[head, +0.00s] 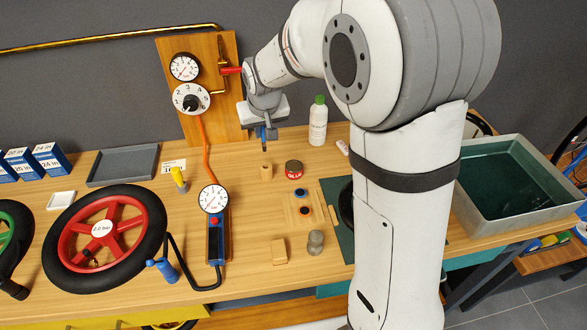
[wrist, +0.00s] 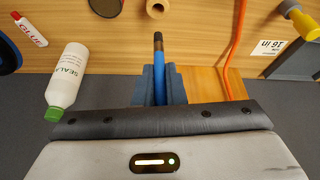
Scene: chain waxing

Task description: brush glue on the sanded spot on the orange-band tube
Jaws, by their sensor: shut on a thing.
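My gripper (head: 264,127) hangs over the back of the bench, by the wooden panel. It is shut on a slim blue brush (wrist: 158,72), with its dark tip pointing down in the head view. The brush also shows there (head: 264,135), clear of the bench. A black ring-like object (head: 347,204) lies on the green mat, mostly hidden by my arm. I cannot make out an orange band or a sanded spot on it.
A wooden holder (head: 266,172) stands below the brush. A green-capped sealant bottle (head: 317,122) is at the right. A gauge pump (head: 215,225), yellow-topped item (head: 179,179) and red-spoked wheel (head: 103,231) stand left. A water basin (head: 510,180) is far right.

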